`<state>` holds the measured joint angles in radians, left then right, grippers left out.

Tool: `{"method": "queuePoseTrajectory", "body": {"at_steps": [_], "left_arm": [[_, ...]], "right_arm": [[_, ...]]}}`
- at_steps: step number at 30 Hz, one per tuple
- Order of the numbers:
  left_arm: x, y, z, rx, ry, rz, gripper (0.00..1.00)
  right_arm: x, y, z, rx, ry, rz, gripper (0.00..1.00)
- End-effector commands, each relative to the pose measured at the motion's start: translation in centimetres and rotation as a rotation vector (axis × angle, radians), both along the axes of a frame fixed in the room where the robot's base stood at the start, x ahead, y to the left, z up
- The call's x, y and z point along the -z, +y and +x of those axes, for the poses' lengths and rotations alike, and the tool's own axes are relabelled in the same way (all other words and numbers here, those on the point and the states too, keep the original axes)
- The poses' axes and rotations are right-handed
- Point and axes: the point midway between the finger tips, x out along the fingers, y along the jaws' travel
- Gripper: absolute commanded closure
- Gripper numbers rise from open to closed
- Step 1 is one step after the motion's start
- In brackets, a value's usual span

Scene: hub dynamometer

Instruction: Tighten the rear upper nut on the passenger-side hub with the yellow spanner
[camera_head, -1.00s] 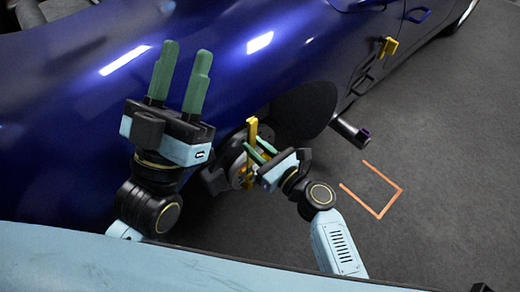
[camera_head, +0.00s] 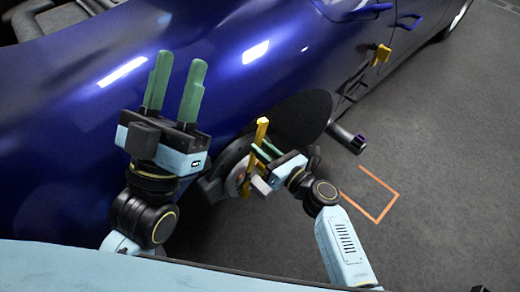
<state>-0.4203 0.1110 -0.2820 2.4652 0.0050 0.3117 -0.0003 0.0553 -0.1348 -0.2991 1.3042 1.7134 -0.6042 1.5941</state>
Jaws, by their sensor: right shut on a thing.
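The yellow spanner (camera_head: 261,132) stands at the dark round hub (camera_head: 228,168) in the wheel opening of the blue car, its top leaning right. My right gripper (camera_head: 259,150) is shut on the spanner along its length, beside the hub. The nuts are too small and covered to make out, so I cannot tell whether the spanner sits on the rear upper one. My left gripper (camera_head: 180,57) is open and empty, its green fingers pointing up in front of the blue bodywork, left of the hub.
The blue car body (camera_head: 225,65) fills the back and left. A yellow item (camera_head: 381,53) is on its side at upper right. A dark cylinder (camera_head: 348,138) juts out right of the wheel opening. An orange outline (camera_head: 385,207) marks clear grey floor.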

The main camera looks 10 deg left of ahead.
Motion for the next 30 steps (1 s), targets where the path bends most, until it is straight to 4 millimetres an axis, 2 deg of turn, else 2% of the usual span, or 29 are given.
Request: {"method": "queuePoseTrajectory", "body": {"at_steps": [5, 15, 26, 30], "left_arm": [[0.0, 0.0, 0.0, 0.000, 0.000, 0.000, 0.64], [0.3, 0.0, 0.0, 0.000, 0.000, 0.000, 0.64], [0.3, -0.1, 0.0, 0.002, -0.001, 0.002, 0.64], [0.7, 0.0, 0.0, 0.003, 0.000, 0.001, 0.64]], "right_arm": [[0.1, -0.2, 0.2, 0.002, 0.007, 0.003, 1.00], [1.6, -2.0, 2.5, 0.004, 0.165, 0.124, 1.00], [1.7, -2.2, 2.6, 0.004, 0.180, 0.135, 1.00], [2.5, -2.8, 3.3, 0.005, 0.227, 0.170, 1.00]]}}
